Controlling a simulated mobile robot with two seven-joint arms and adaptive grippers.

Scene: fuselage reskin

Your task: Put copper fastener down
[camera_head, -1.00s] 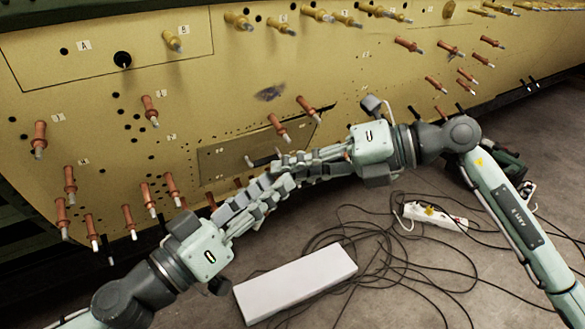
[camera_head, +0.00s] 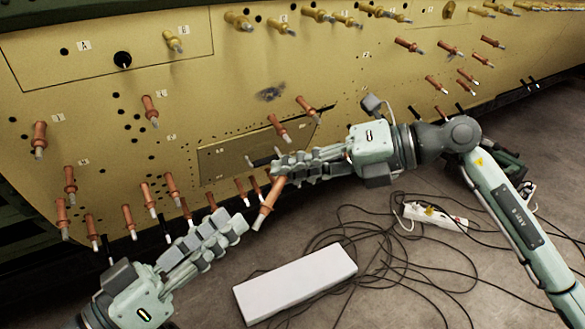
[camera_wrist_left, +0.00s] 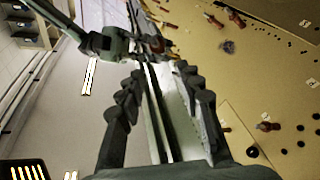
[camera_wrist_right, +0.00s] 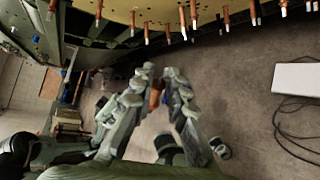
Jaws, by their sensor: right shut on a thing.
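The copper fastener (camera_head: 269,203) hangs tilted from the fingertips of my right gripper (camera_head: 280,170), in front of the lower edge of the yellow panel. The right gripper is shut on it. In the right wrist view the copper fastener (camera_wrist_right: 156,96) shows between the fingertips. My left gripper (camera_head: 225,232) is to the lower left of the fastener, apart from it. Its fingers stand apart and empty in the left wrist view (camera_wrist_left: 165,88).
The yellow fuselage panel (camera_head: 230,90) carries several other copper and brass-coloured fasteners. A white box (camera_head: 295,285) lies on the floor below the grippers. Dark cables and a white power strip (camera_head: 436,217) lie to its right. Grey floor is free at the far right.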

